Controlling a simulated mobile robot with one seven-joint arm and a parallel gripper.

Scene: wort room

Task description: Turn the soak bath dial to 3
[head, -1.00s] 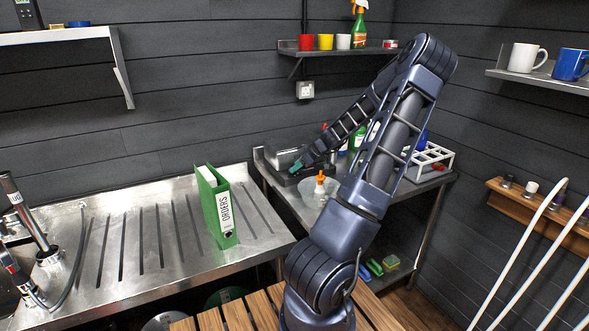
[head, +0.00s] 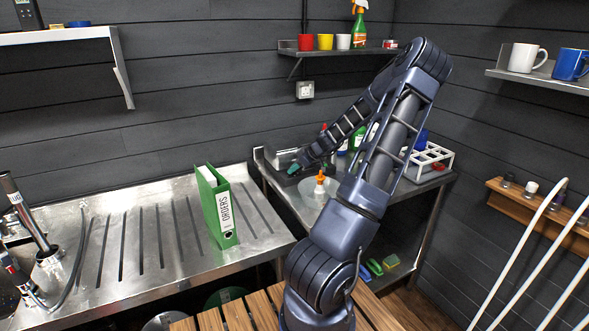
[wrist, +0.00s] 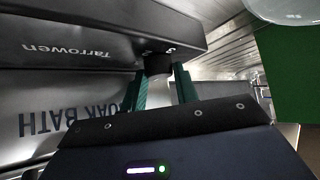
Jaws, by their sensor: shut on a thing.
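The soak bath (head: 284,158) is a metal-topped unit with a dark front at the back of the right bench. In the wrist view its dark panel (wrist: 90,45) shows upside down, with the maker's name and white marks by the dial. The soak bath dial (wrist: 158,65) is a small dark knob on this panel. My gripper (wrist: 160,74) has its two teal fingers on either side of the dial and is shut on it. In the head view my gripper (head: 293,169) is at the bath's front. The dial's pointer and setting cannot be read.
An orange-tipped bottle (head: 319,185) stands in a round dish just in front of the bath. A green ORDERS binder (head: 224,210) stands on the steel drainer to the left. A white rack (head: 436,160) and several bottles are behind and right of my arm.

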